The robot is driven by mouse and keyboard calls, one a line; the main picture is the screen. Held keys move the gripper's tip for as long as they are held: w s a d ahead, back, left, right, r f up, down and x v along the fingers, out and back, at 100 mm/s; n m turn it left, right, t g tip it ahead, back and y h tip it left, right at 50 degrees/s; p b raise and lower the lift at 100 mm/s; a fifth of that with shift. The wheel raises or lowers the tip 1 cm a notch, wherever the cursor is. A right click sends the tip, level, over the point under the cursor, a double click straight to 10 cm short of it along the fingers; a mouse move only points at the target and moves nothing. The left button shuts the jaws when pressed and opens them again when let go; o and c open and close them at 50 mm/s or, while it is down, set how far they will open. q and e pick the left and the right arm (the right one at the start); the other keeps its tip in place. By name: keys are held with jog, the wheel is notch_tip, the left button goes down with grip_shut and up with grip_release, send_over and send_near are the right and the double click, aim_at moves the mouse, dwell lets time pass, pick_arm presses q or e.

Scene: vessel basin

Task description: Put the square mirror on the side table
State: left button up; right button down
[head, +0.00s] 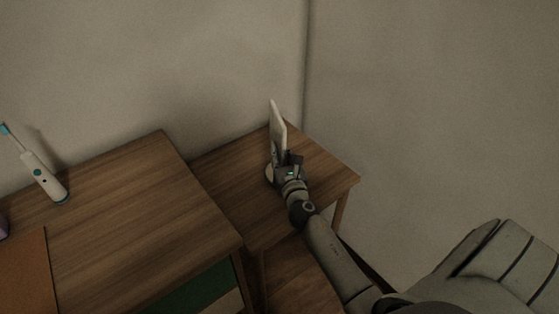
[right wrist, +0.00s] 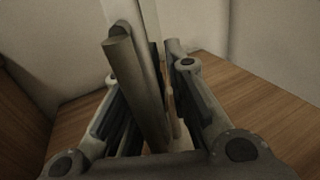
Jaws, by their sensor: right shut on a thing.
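The square mirror (head: 278,127) is pale and thin and shows nearly edge-on in the head view, standing upright over the side table (head: 325,169). A pale rounded part, perhaps its foot, shows low beside my gripper. My right gripper (head: 289,163) is shut on the mirror low down, above the table top. In the right wrist view the two fingers (right wrist: 155,105) flank a grey bar, with a pale upright part of the mirror (right wrist: 150,20) beyond. Whether the mirror touches the table top, I cannot tell. My left gripper is out of view.
A larger wooden cabinet (head: 130,210) with a green drawer front stands left of the side table. Walls close off the back and right. The side table's right part is bare.

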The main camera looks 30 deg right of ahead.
jog(key=shift+f, duration=0.45)
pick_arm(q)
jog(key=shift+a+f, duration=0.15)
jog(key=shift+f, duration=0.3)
pick_arm(e)
jog(key=shift+f+b, duration=0.15)
jog(key=shift+b, duration=0.2)
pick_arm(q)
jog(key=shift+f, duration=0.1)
pick_arm(e)
jog(key=c, duration=1.4)
grip_release()
jog(key=shift+c, duration=0.2)
